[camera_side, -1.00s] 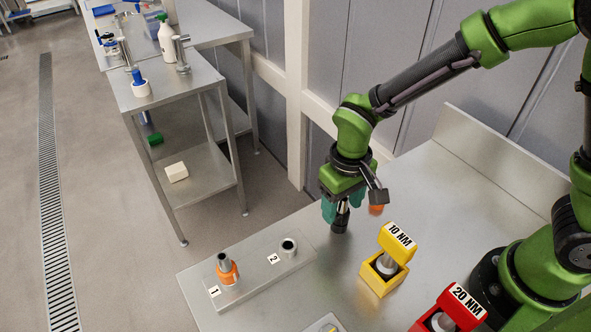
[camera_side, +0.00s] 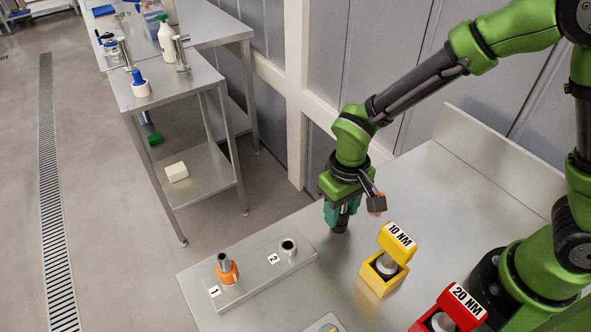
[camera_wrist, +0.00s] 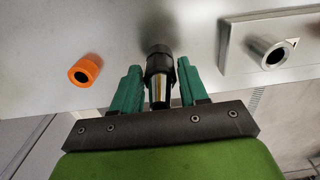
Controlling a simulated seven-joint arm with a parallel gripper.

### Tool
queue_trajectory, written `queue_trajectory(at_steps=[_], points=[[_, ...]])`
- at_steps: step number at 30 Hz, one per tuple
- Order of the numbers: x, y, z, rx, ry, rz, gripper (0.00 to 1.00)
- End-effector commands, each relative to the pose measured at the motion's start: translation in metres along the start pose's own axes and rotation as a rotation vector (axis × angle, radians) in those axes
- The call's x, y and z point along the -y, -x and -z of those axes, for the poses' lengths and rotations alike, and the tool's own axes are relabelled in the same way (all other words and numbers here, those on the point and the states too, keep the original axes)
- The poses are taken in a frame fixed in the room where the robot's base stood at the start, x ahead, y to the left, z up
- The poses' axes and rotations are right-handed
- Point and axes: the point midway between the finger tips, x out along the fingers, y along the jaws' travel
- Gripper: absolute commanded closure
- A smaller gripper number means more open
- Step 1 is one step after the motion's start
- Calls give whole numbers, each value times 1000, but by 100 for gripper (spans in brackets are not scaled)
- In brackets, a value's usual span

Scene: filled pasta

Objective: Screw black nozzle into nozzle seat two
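The black nozzle (camera_side: 339,228) stands upright on the steel table, right of the seat plate. In the wrist view the nozzle (camera_wrist: 158,62) is between the teal fingers of my gripper (camera_wrist: 160,78), with narrow gaps on both sides, so the gripper looks open around it. In the side view my gripper (camera_side: 342,212) points down over the nozzle and hides its upper part. Nozzle seat two (camera_side: 288,248) is a short metal socket with an open top, on the plate beside label 2. It also shows in the wrist view (camera_wrist: 275,54).
Seat one holds a metal nozzle with an orange collar (camera_side: 227,271). A yellow 10 NM holder (camera_side: 383,272) and a red 20 NM holder (camera_side: 450,308) stand to the right.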

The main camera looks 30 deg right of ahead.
Motion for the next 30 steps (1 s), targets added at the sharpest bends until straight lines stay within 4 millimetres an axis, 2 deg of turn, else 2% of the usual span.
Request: queue_trajectory(at_steps=[1,7,30], points=[[0,0,0,0,0,0,65],[0,0,0,0,0,0,96],[0,8,0,-1,1,1,97]])
